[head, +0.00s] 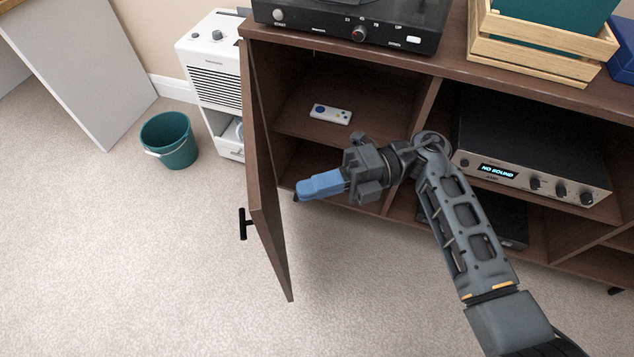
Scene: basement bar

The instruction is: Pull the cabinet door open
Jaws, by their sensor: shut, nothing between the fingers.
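The brown cabinet door (264,190) hangs at the left end of the cabinet (440,62) and stands wide open, swung out toward me. Its black handle (243,224) is on the outer face, on the door's left side. My gripper (299,191) has blue fingers, which are shut and empty. It is in front of the open compartment, to the right of the door's inner face, with its fingertips pointing left toward the door. A small gap shows between the fingertips and the door. My gripper and arm hide part of the lower shelf.
A white remote (331,114) lies on the upper shelf. A receiver (530,150) sits in the compartment to the right. A turntable (350,22) and a wooden crate (540,40) stand on top. A teal bucket (169,140) and white appliance (214,80) are left of the door. The carpet in front is clear.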

